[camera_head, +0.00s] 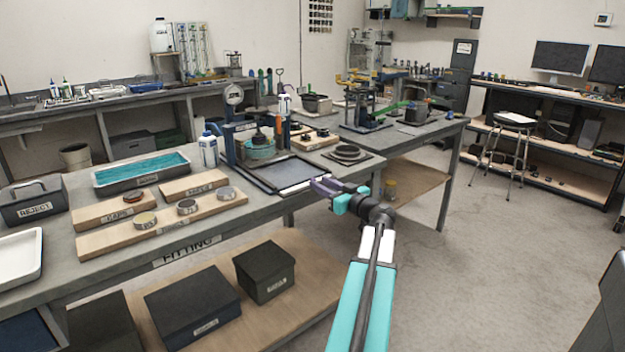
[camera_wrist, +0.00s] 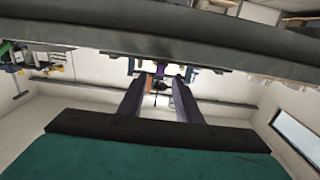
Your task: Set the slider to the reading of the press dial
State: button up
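My gripper (camera_head: 322,187) is over the right front part of the bench, near a dark flat tray (camera_head: 283,184). In the wrist view its two dark fingers (camera_wrist: 160,100) stand apart with nothing between them. The wrist view looks upside down, with the bench edge across the top.
The near bench (camera_head: 90,262) carries wooden boards with round pieces (camera_head: 187,206), a teal-filled tray (camera_head: 141,172), a white bottle (camera_head: 208,148) and a dark REJECT box (camera_head: 34,203). The floor (camera_head: 470,270) at right is clear.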

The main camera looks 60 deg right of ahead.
aim_at(314, 179)
jog(key=shift+x, duration=2.7)
jog(key=shift+c, duration=0.2)
grip_shut()
